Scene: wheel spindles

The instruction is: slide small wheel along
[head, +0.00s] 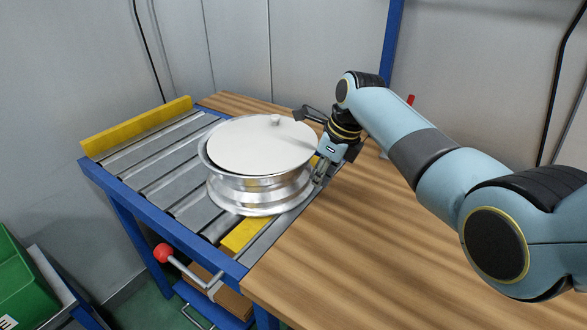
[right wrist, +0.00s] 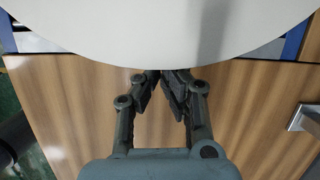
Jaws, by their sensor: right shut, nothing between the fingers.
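The small wheel (head: 258,190) is a silvery metal rim with a white round disc (head: 250,145) on top. It sits at the right end of the roller conveyor (head: 165,165), by the wooden tabletop. My right gripper (head: 318,178) is shut and empty at the wheel's right side, low near the rim; I cannot tell whether it touches. In the right wrist view, the fingertips (right wrist: 160,75) meet at the near edge of the white disc (right wrist: 165,30), which hides what lies beyond. My left gripper is not in view.
A yellow bar (head: 135,127) edges the conveyor's far left, and another yellow piece (head: 243,233) lies in front of the wheel. A lever with a red knob (head: 163,253) sticks out below. The wooden tabletop (head: 350,240) is clear in front. A green bin (head: 25,280) stands lower left.

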